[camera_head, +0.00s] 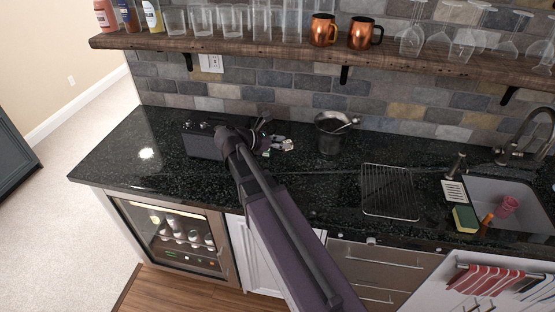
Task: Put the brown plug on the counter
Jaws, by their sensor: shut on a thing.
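The black stone counter (320,190) runs along the brick wall. My gripper (266,136) is over its back part, small and dark at the end of my arm. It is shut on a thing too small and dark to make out. I cannot pick out the brown plug for certain. Small white and greenish items (286,145) lie just right of my gripper, and I cannot tell whether they touch it.
A black box (201,143) stands left of my gripper. A dark metal pot (329,137) and a wire rack (390,190) are to the right, before the sink (515,205). A wooden shelf (285,48) with glasses and copper mugs overhangs the back. The counter's left end is clear.

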